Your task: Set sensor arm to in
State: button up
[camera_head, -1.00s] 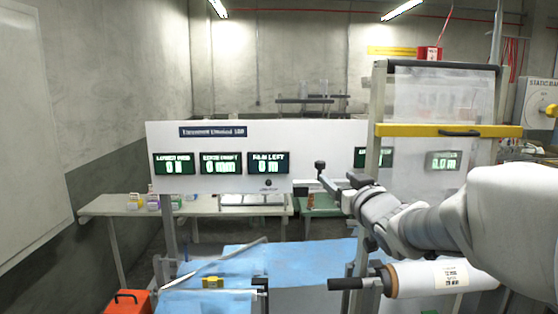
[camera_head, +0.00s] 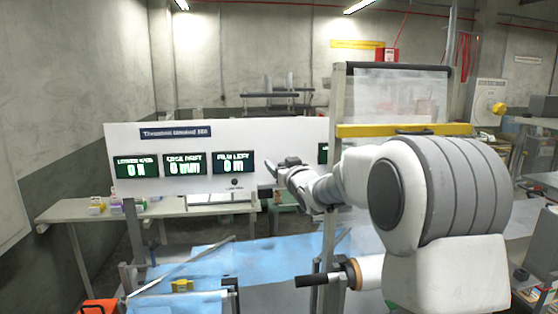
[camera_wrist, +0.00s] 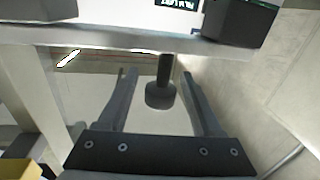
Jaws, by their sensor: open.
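In the wrist view, a dark round knob (camera_wrist: 160,96) on a short dark stem sits between the two fingers of my gripper (camera_wrist: 158,76). A gap shows on both sides of the knob, so the fingers look open around it and apart from it. The knob appears to belong to the sensor arm, though no label on it can be read. In the head view, my gripper (camera_head: 276,170) is in front of the right part of the white display panel (camera_head: 285,140). The sensor arm cannot be made out there behind the gripper.
Three lit displays, including the film-left display (camera_head: 234,163), stand left of my gripper, with a small black knob (camera_head: 236,183) below. A yellow bar (camera_head: 403,130) crosses a frame at right. A film roll (camera_head: 368,272) lies below my arm, and blue film (camera_head: 270,262) spreads underneath.

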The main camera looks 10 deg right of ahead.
jog(key=shift+w+a, duration=0.1)
jog(key=shift+w, duration=0.35)
grip_shut()
dwell(1.2)
